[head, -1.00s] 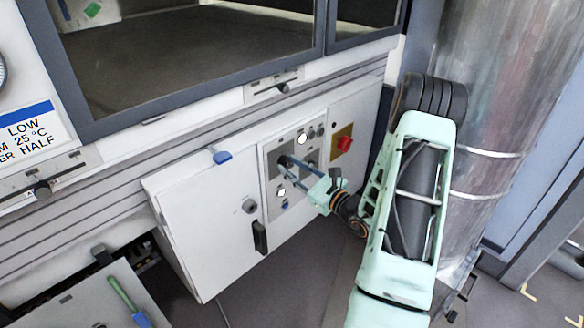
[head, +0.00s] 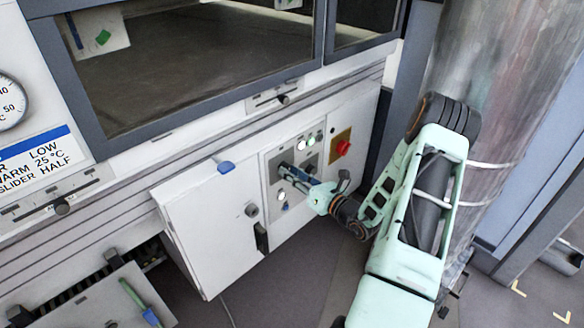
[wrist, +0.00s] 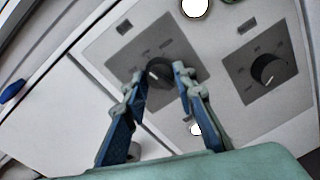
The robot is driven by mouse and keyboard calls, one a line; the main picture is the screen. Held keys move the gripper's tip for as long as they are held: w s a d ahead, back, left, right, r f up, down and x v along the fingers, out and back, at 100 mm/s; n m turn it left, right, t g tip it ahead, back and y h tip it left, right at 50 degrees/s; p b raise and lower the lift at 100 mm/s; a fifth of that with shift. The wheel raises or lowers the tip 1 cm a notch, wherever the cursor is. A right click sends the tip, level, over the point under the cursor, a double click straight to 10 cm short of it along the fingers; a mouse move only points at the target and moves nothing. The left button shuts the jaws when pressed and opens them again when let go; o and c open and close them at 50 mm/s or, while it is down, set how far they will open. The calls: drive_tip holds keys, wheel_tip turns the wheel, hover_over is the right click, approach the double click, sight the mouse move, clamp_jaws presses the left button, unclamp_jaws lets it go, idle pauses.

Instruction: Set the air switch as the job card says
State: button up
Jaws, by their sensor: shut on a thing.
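My gripper (head: 291,173) reaches the grey control panel on the white cabinet front. In the wrist view its two blue fingers (wrist: 158,88) close around a dark round knob (wrist: 158,72) on a grey plate. The knob's white pointer mark shows; the plate's labels are too small to read. A second dark knob (wrist: 268,69) on its own grey plate is to the right, untouched. A card with a blue band (head: 42,160) is at the left in the head view; its readable words are "LOW", "WARM 25 °C" and "SLIDER HALF", with the left edge cut off.
A red button on a yellow plate (head: 342,148) is right of the panel. The white cabinet door (head: 210,225) has a blue tab (head: 226,167) on top. A slider (head: 62,206) is below the card, another (head: 283,98) below the window. A dial gauge (head: 10,100) is at far left.

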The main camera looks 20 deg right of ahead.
drive_tip(key=shift+m+p, duration=0.7)
drive_tip(key=shift+m, duration=0.4)
drive_tip(key=o, duration=1.2)
drive_tip(key=shift+c, duration=0.2)
drive_tip(key=v, duration=1.2)
drive_tip(key=shift+d+r, duration=0.1)
